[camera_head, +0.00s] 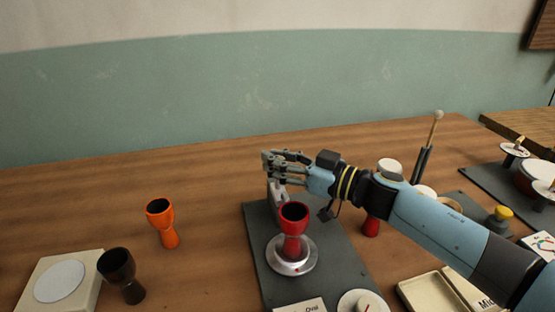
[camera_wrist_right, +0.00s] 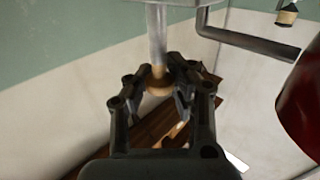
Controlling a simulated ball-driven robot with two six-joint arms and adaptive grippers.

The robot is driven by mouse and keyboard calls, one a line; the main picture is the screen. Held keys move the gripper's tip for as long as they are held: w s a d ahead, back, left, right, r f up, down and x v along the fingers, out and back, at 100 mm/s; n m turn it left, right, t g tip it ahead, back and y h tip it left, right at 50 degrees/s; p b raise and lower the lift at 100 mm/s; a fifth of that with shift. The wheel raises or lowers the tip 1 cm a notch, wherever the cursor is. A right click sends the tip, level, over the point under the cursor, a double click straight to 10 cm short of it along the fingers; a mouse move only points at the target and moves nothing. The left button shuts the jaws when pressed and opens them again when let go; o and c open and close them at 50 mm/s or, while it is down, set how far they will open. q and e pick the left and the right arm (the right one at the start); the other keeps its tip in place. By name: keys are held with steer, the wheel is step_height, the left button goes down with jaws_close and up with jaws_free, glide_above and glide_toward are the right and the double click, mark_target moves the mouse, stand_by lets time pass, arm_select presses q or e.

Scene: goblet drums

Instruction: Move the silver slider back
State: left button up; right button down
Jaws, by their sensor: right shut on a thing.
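My right gripper (camera_head: 272,168) is above the far end of a dark grey board (camera_head: 328,248). In the right wrist view its fingers (camera_wrist_right: 158,80) are shut around the lower end of a silver rod (camera_wrist_right: 157,30) with a brownish tip. Which part is the silver slider is not clear; the rod may be it. A round silver base (camera_head: 291,268) stands on the board with a red goblet drum (camera_head: 293,225) upright on it. The drum's red side also fills the right edge of the wrist view (camera_wrist_right: 302,105). My left gripper is out of view.
An orange drum (camera_head: 162,222) and a black drum (camera_head: 122,275) stand to the left, by a pale pad (camera_head: 62,282). Another red drum (camera_head: 371,228) is behind my forearm. A cream tray (camera_head: 432,292) lies front right. The table left of the board is mostly free.

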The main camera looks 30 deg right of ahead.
steer(key=shift+f, duration=0.1)
steer(key=w, duration=0.2)
steer(key=w+d, duration=0.1)
steer(key=w, duration=0.2)
steer(key=shift+d, duration=0.1)
steer(key=shift+s, duration=0.15)
steer(key=c, duration=1.1)
jaws_free()
steer(key=shift+s+d, duration=0.15)
steer(key=shift+d, duration=0.2)
steer(key=shift+s, duration=0.1)
steer(key=shift+s+d, duration=0.1)
steer(key=shift+s, duration=0.25)
steer(key=v, duration=1.1)
steer(key=shift+d, duration=0.15)
